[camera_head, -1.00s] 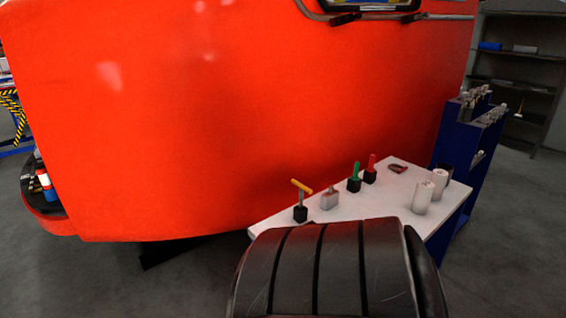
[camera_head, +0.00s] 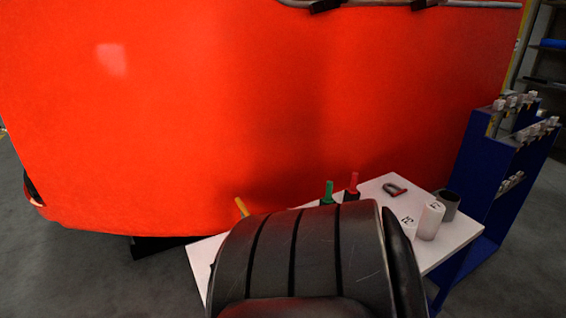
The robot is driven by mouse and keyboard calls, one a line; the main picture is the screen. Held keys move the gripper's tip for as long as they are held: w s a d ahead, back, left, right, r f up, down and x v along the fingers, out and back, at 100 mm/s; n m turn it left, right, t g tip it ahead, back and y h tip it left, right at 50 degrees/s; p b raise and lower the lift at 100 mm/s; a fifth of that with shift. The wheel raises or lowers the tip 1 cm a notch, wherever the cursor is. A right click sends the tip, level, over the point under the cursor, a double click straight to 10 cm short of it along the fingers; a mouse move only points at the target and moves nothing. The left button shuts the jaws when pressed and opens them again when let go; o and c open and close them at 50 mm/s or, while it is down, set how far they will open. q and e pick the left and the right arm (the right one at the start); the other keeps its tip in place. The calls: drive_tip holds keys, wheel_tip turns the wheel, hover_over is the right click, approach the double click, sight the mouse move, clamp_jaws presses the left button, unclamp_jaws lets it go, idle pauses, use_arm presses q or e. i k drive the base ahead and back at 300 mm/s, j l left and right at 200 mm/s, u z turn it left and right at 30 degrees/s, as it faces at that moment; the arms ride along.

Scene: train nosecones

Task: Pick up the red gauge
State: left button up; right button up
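The red gauge (camera_head: 353,181) stands upright in a small black block (camera_head: 351,195) on the white table (camera_head: 455,232). It is just right of a green-handled gauge (camera_head: 328,190) in a similar block. I take the red-handled one to be the red gauge; a dark red U-shaped piece (camera_head: 395,189) also lies flat to its right. A large dark ribbed part, probably mine, covers the table's front and left. Neither of my grippers shows.
A yellow-handled tool (camera_head: 241,206) is mostly hidden behind the dark part. White cylinders (camera_head: 430,220) and a grey cup (camera_head: 447,205) stand at the table's right. A blue rack (camera_head: 490,170) rises beyond them. The big red nosecone (camera_head: 250,110) fills the space behind the table.

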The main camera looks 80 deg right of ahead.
sight(353, 190)
drive_tip(key=k+l, duration=1.2)
